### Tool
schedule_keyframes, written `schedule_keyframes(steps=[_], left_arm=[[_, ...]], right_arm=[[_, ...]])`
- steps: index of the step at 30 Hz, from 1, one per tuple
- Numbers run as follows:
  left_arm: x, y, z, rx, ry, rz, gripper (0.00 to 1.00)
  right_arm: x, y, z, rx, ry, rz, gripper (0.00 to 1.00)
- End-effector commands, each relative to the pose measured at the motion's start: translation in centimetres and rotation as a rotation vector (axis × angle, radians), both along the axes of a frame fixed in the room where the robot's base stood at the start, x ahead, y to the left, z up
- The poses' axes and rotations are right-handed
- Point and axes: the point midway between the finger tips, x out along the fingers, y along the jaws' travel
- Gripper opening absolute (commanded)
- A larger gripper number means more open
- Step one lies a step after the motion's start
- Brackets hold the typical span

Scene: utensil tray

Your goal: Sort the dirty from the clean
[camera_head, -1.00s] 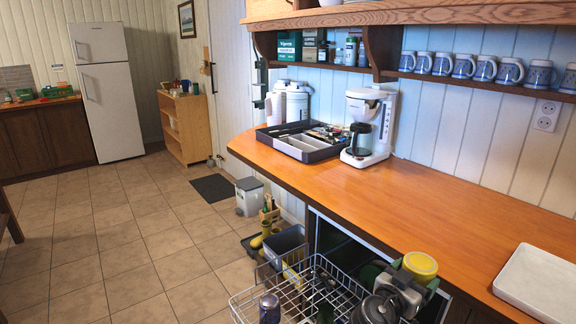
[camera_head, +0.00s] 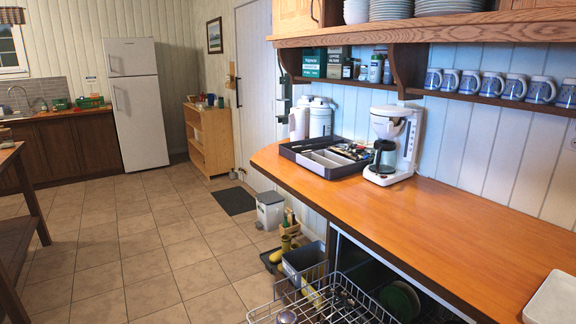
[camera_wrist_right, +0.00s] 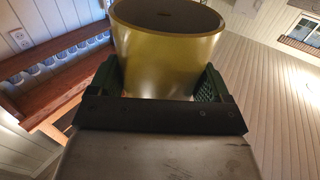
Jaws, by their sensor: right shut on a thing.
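My right gripper (camera_wrist_right: 158,82) is shut on a yellow cup-like vessel (camera_wrist_right: 165,55) in the right wrist view. Its green-padded fingers press on both sides, and the rim faces up in that picture. Neither gripper shows in the head view. A dark utensil tray (camera_head: 293,153) with light compartments and several utensils lies at the far end of the orange counter. The wire dishwasher rack (camera_head: 345,297) is pulled out below the counter at the bottom, with utensils in it. A green plate (camera_head: 402,299) stands beside it, partly hidden by the counter edge.
A white coffee maker (camera_head: 395,145) stands right of the tray. A white tray (camera_head: 553,300) lies at the counter's near right. The counter (camera_head: 450,215) between is clear. A shelf with mugs (camera_head: 490,84) overhangs it. A grey bin (camera_head: 304,262) stands on the floor beyond the rack.

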Motion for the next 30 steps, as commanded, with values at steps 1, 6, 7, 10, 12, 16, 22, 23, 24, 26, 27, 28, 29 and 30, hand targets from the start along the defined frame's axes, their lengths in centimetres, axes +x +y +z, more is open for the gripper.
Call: schedule_keyframes(steps=[1, 6, 7, 10, 12, 16, 22, 23, 24, 26, 27, 28, 29, 30], left_arm=[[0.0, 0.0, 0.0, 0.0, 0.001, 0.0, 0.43], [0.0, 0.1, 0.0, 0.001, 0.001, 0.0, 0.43], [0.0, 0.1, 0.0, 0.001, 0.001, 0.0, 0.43], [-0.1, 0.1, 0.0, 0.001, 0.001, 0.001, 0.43], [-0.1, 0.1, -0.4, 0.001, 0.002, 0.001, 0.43], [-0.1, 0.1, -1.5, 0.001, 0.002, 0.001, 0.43], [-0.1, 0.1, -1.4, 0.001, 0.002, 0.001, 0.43], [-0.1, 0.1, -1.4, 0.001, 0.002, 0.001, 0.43], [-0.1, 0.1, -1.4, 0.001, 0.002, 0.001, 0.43], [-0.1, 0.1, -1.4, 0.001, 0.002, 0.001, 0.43], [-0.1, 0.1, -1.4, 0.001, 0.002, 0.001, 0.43], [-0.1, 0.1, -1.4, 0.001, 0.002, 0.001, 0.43], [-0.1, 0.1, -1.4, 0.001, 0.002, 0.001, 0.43], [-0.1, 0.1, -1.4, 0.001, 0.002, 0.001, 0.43]], right_arm=[[-0.2, 0.1, 0.2, -0.001, -0.002, 0.008, 0.41], [-0.3, 0.2, 0.2, -0.001, -0.002, 0.011, 0.41], [-0.3, 0.2, 0.2, -0.001, -0.002, 0.011, 0.41], [-0.3, 0.2, 0.2, 0.003, -0.002, 0.01, 0.41], [-0.3, 0.2, 0.0, 0.042, -0.001, 0.008, 0.41], [-0.3, 0.1, -0.1, 0.232, -0.004, 0.005, 0.41], [-0.3, 0.1, 0.2, 0.489, -0.003, 0.008, 0.41], [-0.3, 0.1, 0.2, 0.506, -0.004, 0.008, 0.41], [-0.3, 0.1, 0.2, 0.521, -0.004, 0.009, 0.41], [-0.3, 0.1, 0.2, 0.529, -0.004, 0.01, 0.41], [-0.3, 0.1, 0.2, 0.528, -0.004, 0.01, 0.41], [-0.2, 0.1, 0.2, 0.527, -0.004, 0.01, 0.41], [-0.2, 0.1, 0.2, 0.527, -0.004, 0.01, 0.41], [-0.2, 0.1, 0.2, 0.526, -0.004, 0.01, 0.41]])
